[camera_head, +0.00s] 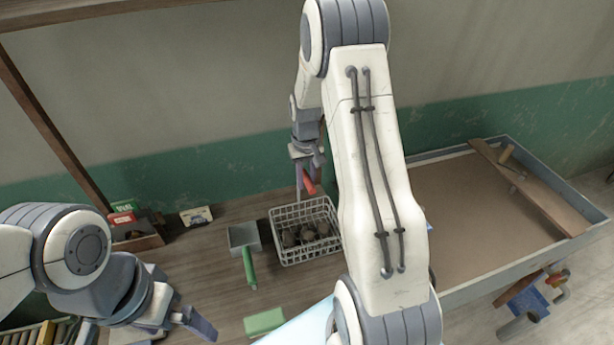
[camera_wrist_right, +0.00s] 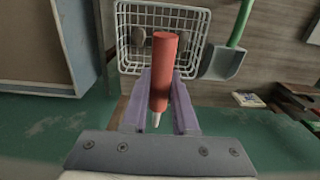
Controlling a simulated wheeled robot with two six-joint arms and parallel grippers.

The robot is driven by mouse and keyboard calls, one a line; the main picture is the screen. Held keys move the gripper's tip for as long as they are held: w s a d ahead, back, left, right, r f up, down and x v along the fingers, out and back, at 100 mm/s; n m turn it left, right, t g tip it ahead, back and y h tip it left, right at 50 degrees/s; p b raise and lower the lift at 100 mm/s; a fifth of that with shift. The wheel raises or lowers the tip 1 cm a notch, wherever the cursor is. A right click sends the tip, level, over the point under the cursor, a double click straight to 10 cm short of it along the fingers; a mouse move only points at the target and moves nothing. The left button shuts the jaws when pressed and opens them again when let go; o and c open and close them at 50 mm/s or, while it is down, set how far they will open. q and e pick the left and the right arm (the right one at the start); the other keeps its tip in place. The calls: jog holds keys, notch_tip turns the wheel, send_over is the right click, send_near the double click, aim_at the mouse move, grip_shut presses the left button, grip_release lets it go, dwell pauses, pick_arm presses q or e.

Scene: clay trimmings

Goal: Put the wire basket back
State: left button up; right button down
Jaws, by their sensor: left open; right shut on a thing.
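The white wire basket (camera_head: 312,254) stands on the wooden bench, with several dark lumps inside. In the right wrist view the basket (camera_wrist_right: 127,45) lies beyond my fingers. My right gripper (camera_head: 305,168) is at the basket's far side, shut on a red-handled tool (camera_head: 308,183). The red handle (camera_wrist_right: 164,70) stands out between the fingers in the right wrist view, with a pale tip below it. I cannot tell whether the tool touches the basket. My left gripper (camera_head: 192,325) is open at the lower left, apart from the basket; part of it is hard to make out.
A grey scoop with a green handle (camera_head: 249,268) lies just left of the basket. A green block (camera_head: 264,321) is in front. A small wooden box (camera_head: 140,243) and a card (camera_head: 196,216) are at the back left. A large framed tray (camera_head: 470,292) is at right.

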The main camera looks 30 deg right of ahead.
jog(key=shift+f, duration=0.25)
jog(key=shift+f, duration=0.1)
jog(key=c, duration=0.7)
grip_release()
